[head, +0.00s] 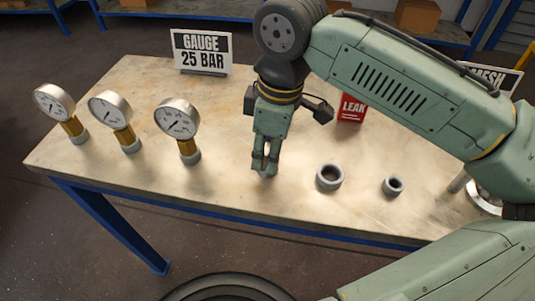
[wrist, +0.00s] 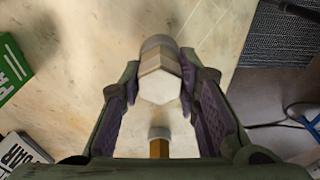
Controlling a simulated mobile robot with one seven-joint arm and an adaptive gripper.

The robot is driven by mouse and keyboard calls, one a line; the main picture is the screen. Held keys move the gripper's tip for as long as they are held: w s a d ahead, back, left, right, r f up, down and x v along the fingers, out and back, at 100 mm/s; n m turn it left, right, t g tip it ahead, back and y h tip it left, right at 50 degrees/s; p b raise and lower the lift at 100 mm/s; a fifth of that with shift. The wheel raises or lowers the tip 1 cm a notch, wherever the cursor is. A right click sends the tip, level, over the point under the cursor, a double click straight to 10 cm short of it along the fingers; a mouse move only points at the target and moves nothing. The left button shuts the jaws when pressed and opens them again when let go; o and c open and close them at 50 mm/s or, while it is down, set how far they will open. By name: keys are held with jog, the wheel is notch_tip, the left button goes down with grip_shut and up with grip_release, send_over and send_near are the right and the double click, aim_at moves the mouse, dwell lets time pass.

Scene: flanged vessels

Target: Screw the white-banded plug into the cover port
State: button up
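My gripper (head: 265,160) points down over the middle of the table. In the wrist view its two fingertips are on either side of a plug (wrist: 160,82) and appear to touch it. The plug has a pale hexagonal head, with a grey round part (wrist: 158,42) at its far side. A white band cannot be clearly made out. In the head view the fingers mostly hide the plug, and only a grey bit shows beneath them, at or very near the tabletop. A round metal flange (head: 485,197) shows at the right edge, mostly behind my arm. No cover port can be made out.
Several gauges, including one (head: 178,120), stand in grey collars on the table (head: 230,190) at left. Two empty grey rings (head: 330,177) (head: 393,186) stand right of my gripper.

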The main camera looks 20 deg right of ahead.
grip_shut()
